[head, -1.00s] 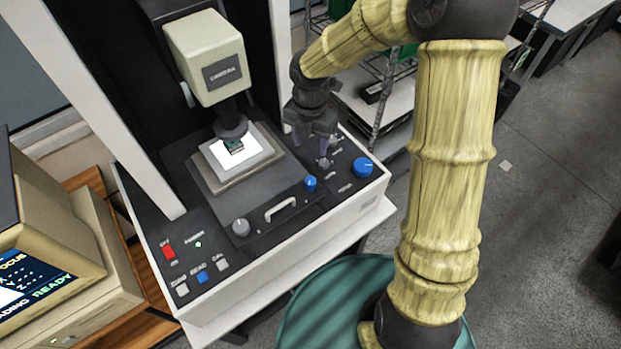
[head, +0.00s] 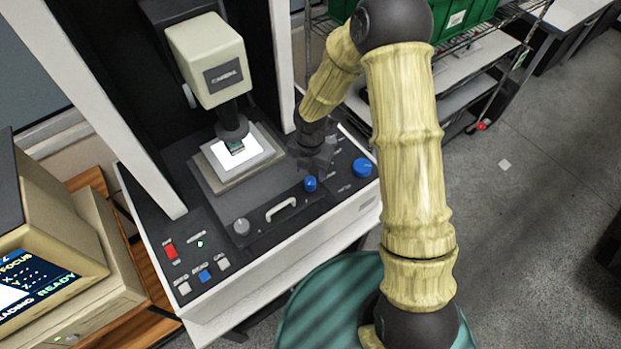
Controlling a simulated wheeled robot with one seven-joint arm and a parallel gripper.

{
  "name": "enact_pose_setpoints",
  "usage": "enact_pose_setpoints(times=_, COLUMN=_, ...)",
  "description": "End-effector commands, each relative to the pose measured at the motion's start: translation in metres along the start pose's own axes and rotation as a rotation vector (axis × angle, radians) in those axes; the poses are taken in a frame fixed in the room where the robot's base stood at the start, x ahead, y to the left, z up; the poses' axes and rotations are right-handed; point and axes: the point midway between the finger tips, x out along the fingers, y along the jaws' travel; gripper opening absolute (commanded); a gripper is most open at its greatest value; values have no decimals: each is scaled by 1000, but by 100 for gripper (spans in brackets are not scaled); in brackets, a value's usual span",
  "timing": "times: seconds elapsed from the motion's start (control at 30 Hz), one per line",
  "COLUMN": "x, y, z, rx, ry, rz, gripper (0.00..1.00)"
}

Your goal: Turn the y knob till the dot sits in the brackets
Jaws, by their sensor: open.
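The machine's front panel carries a grey knob (head: 241,226), a small blue knob (head: 310,184) and a larger blue knob (head: 362,168). Their labels are too small to tell which one is y. My gripper (head: 318,163) is open, pointing down over the right part of the panel, just behind the small blue knob. I cannot tell whether it touches anything, and the panel under it is hidden. The screen (head: 30,285) at the left shows FOCUS and READY, but its edge is cut off and no dot in brackets can be made out.
A pale handle (head: 281,209) sits between the grey and small blue knobs. A camera head (head: 208,60) hangs over a lit stage (head: 255,150). A red switch (head: 170,250) and several push buttons are at the panel's left. Shelving with green bins (head: 468,20) stands behind my arm.

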Motion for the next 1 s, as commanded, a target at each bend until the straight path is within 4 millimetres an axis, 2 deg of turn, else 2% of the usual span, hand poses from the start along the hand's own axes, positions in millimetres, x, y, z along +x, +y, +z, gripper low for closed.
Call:
enact_pose_setpoints(times=0.2, x=34, y=0, z=-1, rx=-3, ry=2, rz=-4, gripper=52)
enact_pose_setpoints(times=0.4, x=55, y=0, z=0, rx=-1, ry=0, rz=-1, gripper=52)
enact_pose_setpoints(times=0.77, x=60, y=0, z=0, rx=-1, ry=0, rz=0, gripper=52)
enact_pose_setpoints(times=1.0, x=60, y=0, z=0, rx=-1, ry=0, rz=0, gripper=7)
